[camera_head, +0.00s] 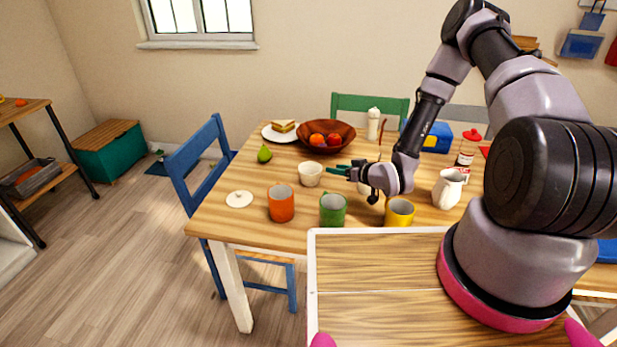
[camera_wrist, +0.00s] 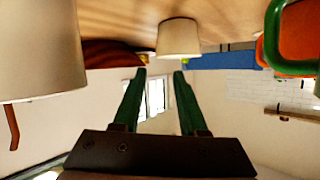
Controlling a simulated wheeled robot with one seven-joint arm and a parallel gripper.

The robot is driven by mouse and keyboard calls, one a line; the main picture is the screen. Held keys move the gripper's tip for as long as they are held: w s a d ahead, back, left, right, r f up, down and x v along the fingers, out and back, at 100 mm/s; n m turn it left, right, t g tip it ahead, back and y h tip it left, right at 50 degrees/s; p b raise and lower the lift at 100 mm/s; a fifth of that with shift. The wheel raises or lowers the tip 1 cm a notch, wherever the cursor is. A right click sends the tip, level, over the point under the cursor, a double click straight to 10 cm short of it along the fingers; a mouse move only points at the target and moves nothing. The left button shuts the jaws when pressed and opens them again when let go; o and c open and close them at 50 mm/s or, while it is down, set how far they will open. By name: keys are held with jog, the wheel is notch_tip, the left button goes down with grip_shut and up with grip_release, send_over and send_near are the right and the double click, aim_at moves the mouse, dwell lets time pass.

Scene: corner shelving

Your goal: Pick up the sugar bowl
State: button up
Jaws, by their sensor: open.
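A small cream bowl (camera_head: 310,174), which looks like the sugar bowl, stands without a lid on the wooden table. A round white lid (camera_head: 239,199) with a knob lies to its left. My gripper (camera_head: 335,170) is open and empty, its green fingers pointing left at the bowl from just right of it. In the upside-down wrist view, the bowl (camera_wrist: 178,38) appears beyond the fingertips (camera_wrist: 160,74), slightly right of the middle. A gap seems to remain between fingers and bowl.
An orange mug (camera_head: 281,204), a green mug (camera_head: 332,210) and a yellow mug (camera_head: 400,212) stand along the near side. A large cream pot (camera_wrist: 40,55) is close beside my gripper.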

aim_at(319, 165)
jog(key=x, duration=0.8)
jog(key=shift+w+d+r, duration=0.1)
jog(key=shift+w+d, duration=0.05)
jog(key=shift+d, duration=0.05)
grip_shut()
dwell(1.2)
